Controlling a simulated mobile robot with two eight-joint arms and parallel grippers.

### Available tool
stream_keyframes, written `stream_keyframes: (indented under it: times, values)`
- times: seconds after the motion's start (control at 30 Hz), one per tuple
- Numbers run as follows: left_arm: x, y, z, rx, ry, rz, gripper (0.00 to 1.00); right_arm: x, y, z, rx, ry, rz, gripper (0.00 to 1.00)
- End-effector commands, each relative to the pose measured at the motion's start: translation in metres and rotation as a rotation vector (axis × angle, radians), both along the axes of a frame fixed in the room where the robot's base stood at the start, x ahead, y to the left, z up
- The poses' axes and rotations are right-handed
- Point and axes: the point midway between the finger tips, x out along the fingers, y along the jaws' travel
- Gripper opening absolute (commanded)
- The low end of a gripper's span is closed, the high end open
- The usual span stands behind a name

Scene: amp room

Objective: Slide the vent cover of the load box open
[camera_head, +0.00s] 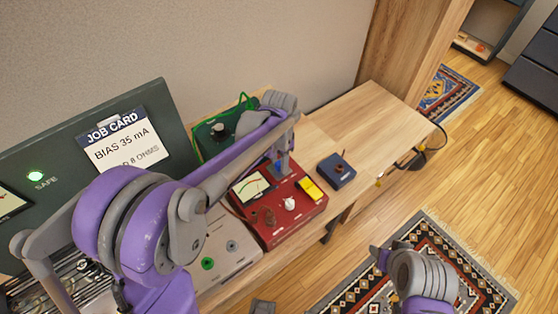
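A dark green box (207,139) with a pale knob and a green cable stands behind the red meter box. It may be the load box, but no label is readable and much of it is behind my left arm. I cannot make out a vent cover. My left arm reaches across from the left, and its gripper (282,167) points down over the back of the red box, right of the green one. Its fingers are too small to tell open or shut. My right arm shows at the lower right above the rug; its gripper end (379,257) is unclear.
The red box (285,226) has a meter, knobs and a yellow part (310,189). A small blue box (336,171) stands to its right. A grey panel (238,262) with jacks is in front. A job card (125,141) leans left, near a green SAFE light (36,176). The right bench end is clear.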

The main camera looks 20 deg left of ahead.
Motion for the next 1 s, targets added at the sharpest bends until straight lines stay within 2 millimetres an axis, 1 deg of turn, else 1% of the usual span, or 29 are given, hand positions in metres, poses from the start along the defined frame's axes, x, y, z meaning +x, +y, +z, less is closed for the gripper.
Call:
stream_keyframes:
  times: [0.03,0.23,1.0]
  values:
    - [-0.0001,-0.0001,0.0001,0.0,0.0,0.0,0.36,0.0,0.0,0.0,0.0,0.0,0.0,0.5]
    - [-0.0001,-0.0001,0.0002,0.0,0.0,0.0,0.0,0.0,0.0,0.0,0.0,0.0,0.0,0.5]
    - [0.0,0.0,0.0004,0.0,0.0,0.0,0.0,0.0,0.0,0.0,0.0,0.0,0.0,0.5]
